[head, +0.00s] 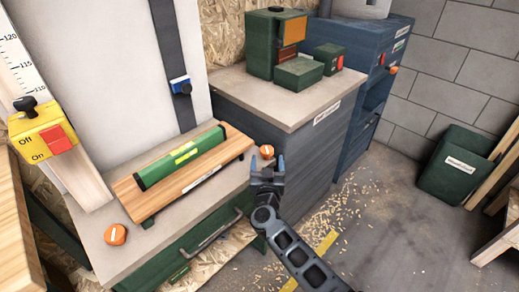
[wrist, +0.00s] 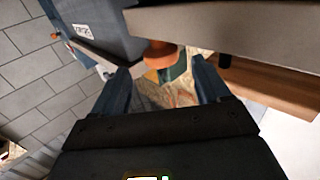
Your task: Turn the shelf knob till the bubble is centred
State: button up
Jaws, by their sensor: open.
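A green spirit level (head: 160,168) with a yellow vial (head: 186,153) lies along a wooden shelf board (head: 150,203). The bubble is too small to make out. One orange knob (head: 115,235) with a white mark is at the near left end of the shelf. A second orange knob (head: 266,151) is at the right end. My gripper (head: 267,164) is open, close to this right knob. In the wrist view the orange knob (wrist: 160,54) shows just beyond the gap between my open fingers (wrist: 161,72); I cannot tell whether they touch it.
A grey-topped cabinet (head: 235,90) with green boxes (head: 298,73) stands behind the right knob. A blue cabinet (head: 375,60) and a green bin (head: 455,165) are farther right. Wood shavings lie on the open floor. A yellow switch box (head: 40,130) is at left.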

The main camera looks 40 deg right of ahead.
aim_at(267, 146)
jog(key=shift+w+d+f, duration=0.1)
jog(key=shift+w, duration=0.15)
jog(key=b+x, duration=0.2)
jog(key=x, duration=0.4)
jog(key=shift+f+b, duration=0.1)
jog(key=shift+b, duration=0.3)
jog(key=shift+w+d, duration=0.45)
jog(key=shift+w, duration=0.05)
jog(key=shift+c, duration=0.2)
jog(key=c, duration=0.9)
